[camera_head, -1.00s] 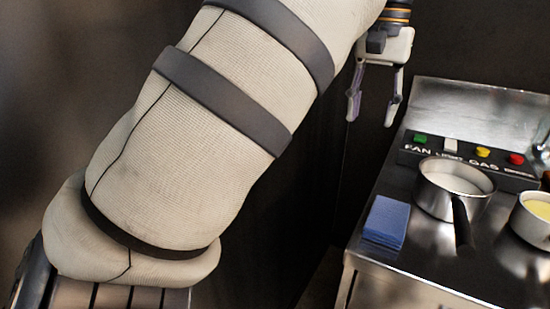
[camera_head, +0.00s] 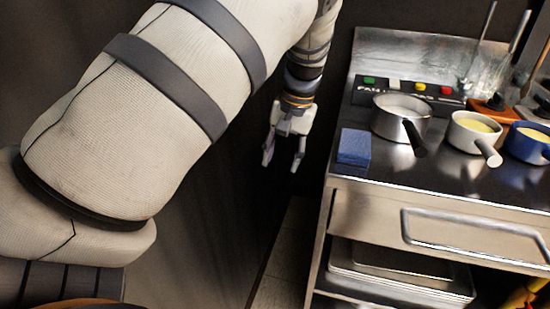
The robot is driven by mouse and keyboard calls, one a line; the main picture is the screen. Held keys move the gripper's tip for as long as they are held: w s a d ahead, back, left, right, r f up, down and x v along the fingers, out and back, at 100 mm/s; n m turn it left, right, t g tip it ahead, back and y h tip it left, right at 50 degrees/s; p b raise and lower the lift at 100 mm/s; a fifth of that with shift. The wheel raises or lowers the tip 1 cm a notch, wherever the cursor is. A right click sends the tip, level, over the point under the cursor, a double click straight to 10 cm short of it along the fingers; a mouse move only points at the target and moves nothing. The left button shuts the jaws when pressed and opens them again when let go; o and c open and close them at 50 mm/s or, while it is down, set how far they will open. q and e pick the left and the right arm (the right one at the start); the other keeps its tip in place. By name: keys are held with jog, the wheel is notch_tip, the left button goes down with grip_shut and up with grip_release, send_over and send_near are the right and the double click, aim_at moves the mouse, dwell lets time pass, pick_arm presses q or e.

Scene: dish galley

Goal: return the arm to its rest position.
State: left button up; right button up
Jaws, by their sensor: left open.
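My left arm (camera_head: 135,115) crosses the left half of the head view, its large light fabric-covered links with dark bands filling much of the picture. My left gripper (camera_head: 282,160) hangs at the arm's far end with its fingers pointing down. It is open, its two fingers are apart, and nothing is between them. It is in free air in front of the dark wall, to the left of the steel counter, and touches nothing that I can see. My right gripper is not in view.
The steel counter (camera_head: 385,168) at right bears a blue cloth or sponge (camera_head: 354,147), a steel saucepan (camera_head: 388,122), a white pan (camera_head: 462,137) and a blue pan (camera_head: 519,142). A control panel (camera_head: 395,92) stands behind. Trays (camera_head: 400,285) lie on a shelf below.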

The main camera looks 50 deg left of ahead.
pick_arm(q)
jog(key=shift+s+f, duration=0.3)
jog(key=shift+f, duration=0.25)
jog(key=shift+s+f, duration=0.25)
jog(key=shift+f, duration=0.3)
jog(key=s+d+f+m+g, duration=0.1)
jog(key=s+d+f+m, duration=0.3)
jog(key=s+f, duration=1.35)
jog(key=s+d+f+h, duration=0.1)
jog(key=s+d+f, duration=0.1)
jog(key=s+d, duration=0.4)
jog(key=s+d+f+m, duration=0.1)
jog(key=s+d+f, duration=0.1)
jog(key=s+d, duration=0.5)
jog(key=s, duration=0.4)
jog(key=shift+h, duration=0.4)
